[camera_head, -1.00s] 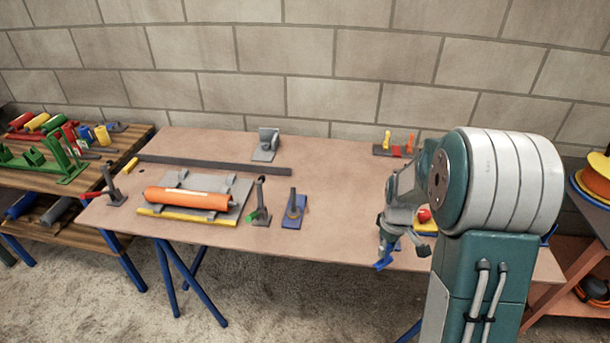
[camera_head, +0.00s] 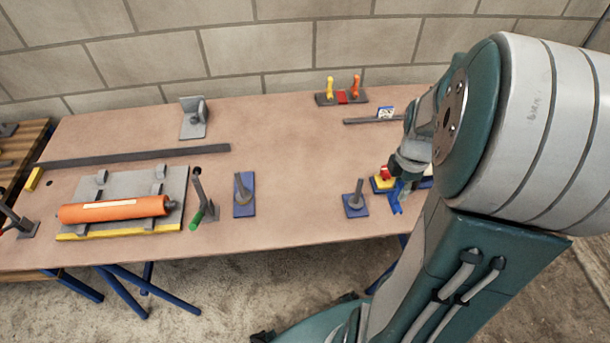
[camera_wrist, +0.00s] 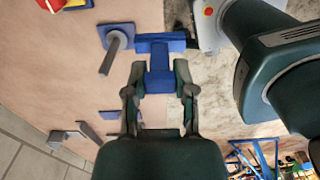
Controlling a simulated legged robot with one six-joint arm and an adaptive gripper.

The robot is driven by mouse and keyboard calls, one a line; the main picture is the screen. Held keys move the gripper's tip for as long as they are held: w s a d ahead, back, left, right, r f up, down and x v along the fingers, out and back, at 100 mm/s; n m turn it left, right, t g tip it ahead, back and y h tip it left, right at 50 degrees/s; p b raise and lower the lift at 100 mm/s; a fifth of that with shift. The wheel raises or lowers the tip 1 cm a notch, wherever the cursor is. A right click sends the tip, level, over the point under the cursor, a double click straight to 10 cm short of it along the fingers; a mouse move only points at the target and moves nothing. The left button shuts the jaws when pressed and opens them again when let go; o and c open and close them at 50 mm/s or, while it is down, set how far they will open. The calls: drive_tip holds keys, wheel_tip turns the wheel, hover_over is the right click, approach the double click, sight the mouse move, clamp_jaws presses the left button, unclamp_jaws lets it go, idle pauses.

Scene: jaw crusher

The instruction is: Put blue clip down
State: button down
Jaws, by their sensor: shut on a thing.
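The blue clip (camera_wrist: 158,80) is between the fingers of my gripper (camera_wrist: 160,92) in the wrist view, and the gripper is shut on it. The clip's wide blue end points away from the palm. In the head view the clip (camera_head: 396,198) hangs below my gripper (camera_head: 408,172), over the right part of the table near its front edge. A blue base with a grey peg (camera_head: 355,204) stands just left of it; this base also shows beside the clip in the wrist view (camera_wrist: 117,38). I cannot tell whether the clip touches the table.
The table (camera_head: 290,190) is bare between the peg base and another blue base (camera_head: 244,196). An orange cylinder (camera_head: 113,208) lies on a grey plate at left. A red and yellow piece (camera_head: 381,183) sits close behind the clip. A rack with yellow and orange clips (camera_head: 341,97) is at the back.

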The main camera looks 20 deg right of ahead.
drive_tip(key=shift+w+a+f, duration=1.6)
drive_tip(key=shift+a+f, duration=0.15)
drive_tip(key=shift+f, duration=0.4)
drive_tip(key=shift+w+a+f, duration=1.55)
drive_tip(key=shift+a+f, duration=0.2)
drive_tip(key=shift+f, duration=0.4)
drive_tip(key=shift+w+a+f, duration=1.6)
drive_tip(key=shift+a+f, duration=0.15)
drive_tip(key=shift+f, duration=0.4)
drive_tip(key=shift+c, duration=2.2)
unclamp_jaws()
